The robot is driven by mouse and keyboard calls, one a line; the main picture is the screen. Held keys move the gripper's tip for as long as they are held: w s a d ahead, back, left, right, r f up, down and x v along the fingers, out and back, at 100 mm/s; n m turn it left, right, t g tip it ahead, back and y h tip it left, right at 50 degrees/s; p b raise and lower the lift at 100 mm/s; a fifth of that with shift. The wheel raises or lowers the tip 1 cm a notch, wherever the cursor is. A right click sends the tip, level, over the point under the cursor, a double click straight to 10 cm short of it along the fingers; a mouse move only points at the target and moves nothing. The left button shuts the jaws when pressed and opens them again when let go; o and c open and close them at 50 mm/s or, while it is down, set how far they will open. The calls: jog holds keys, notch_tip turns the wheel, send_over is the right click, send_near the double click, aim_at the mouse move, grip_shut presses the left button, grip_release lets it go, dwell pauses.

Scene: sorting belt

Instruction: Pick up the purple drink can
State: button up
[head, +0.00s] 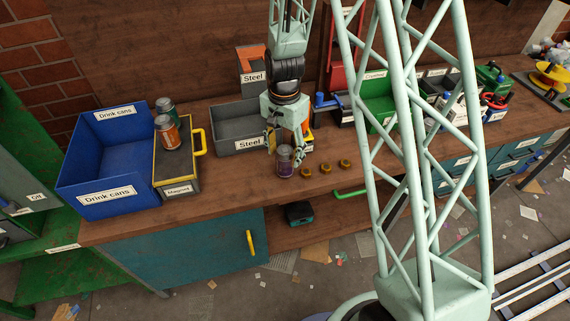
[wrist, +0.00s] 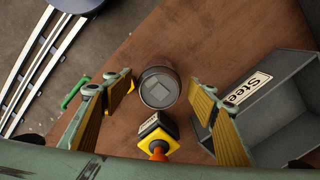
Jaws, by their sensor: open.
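The purple drink can (head: 284,162) stands upright on the brown bench near its front edge. My gripper (head: 287,150) is above and around the can's top in the head view, pointing down. In the wrist view the can's round grey lid (wrist: 158,88) shows between the two spread fingers of my gripper (wrist: 160,92), with a gap on each side. My gripper is open and holds nothing. The can's lower side is mostly hidden in the wrist view.
A grey Steel bin (head: 236,143) stands left of my gripper. Further left are a blue Drink cans bin (head: 108,193) and a Magnet box (head: 178,188) bearing an orange can (head: 168,133) and a teal can (head: 165,106). A yellow-black block (wrist: 156,128) is close by.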

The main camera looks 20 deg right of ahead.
jog(key=shift+f, duration=0.15)
jog(key=shift+f+b, duration=0.35)
jog(key=shift+f, duration=2.05)
jog(key=c, duration=0.8)
